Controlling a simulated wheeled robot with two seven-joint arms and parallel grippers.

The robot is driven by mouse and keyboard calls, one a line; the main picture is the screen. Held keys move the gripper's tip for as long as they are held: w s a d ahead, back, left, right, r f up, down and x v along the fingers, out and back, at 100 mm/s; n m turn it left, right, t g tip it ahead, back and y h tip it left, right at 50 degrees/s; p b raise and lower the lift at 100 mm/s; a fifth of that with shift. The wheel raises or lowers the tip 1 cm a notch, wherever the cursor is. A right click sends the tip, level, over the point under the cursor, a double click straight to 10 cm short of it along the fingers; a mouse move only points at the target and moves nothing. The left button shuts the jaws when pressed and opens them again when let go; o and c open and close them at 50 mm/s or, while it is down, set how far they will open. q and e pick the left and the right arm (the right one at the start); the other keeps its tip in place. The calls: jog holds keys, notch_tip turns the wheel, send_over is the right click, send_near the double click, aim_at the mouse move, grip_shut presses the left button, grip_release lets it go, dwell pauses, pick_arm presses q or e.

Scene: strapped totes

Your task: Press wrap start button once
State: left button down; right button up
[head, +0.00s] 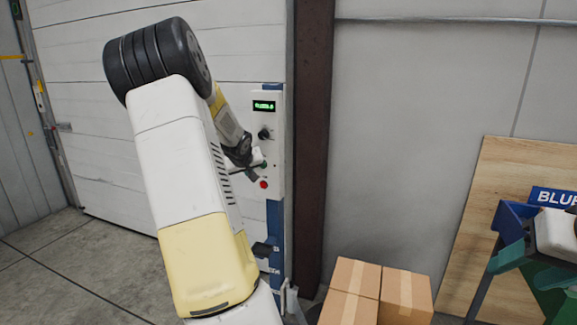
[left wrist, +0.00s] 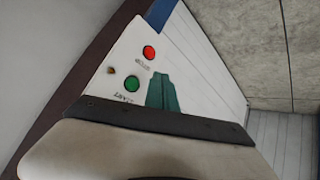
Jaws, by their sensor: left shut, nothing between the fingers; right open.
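The control panel (head: 273,178) is a white box on a blue post. A red button (head: 263,184) shows low on it; the green button is not clear behind my gripper. In the left wrist view the green start button (left wrist: 132,83) and the red stop button (left wrist: 149,52) both show on the panel face. My left gripper (head: 255,167) is shut and empty in front of the panel. Its teal fingers (left wrist: 162,88) appear just beside the green button; contact cannot be told. My right gripper (head: 532,267) is open and empty at the far right.
The panel also carries a lit green display (head: 264,106) and a black knob (head: 265,134). Cardboard boxes (head: 350,277) stand on the floor to its right. A blue sign (head: 552,196) and a wooden board (head: 478,215) are at the right. A white shutter door is behind.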

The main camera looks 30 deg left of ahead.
pick_arm(q)
jog(key=shift+w+a, duration=0.15)
jog(key=shift+w, duration=1.25)
jog(key=shift+w+a, duration=0.15)
jog(key=shift+w, duration=1.2)
jog(key=shift+w, duration=0.4)
jog(key=shift+w, duration=0.4)
dwell(0.6)
jog(key=shift+s, duration=0.85)
jog(key=shift+s+d, duration=0.15)
jog(key=shift+s, duration=1.1)
jog(key=shift+s+d, duration=0.15)
jog(key=shift+s, duration=1.05)
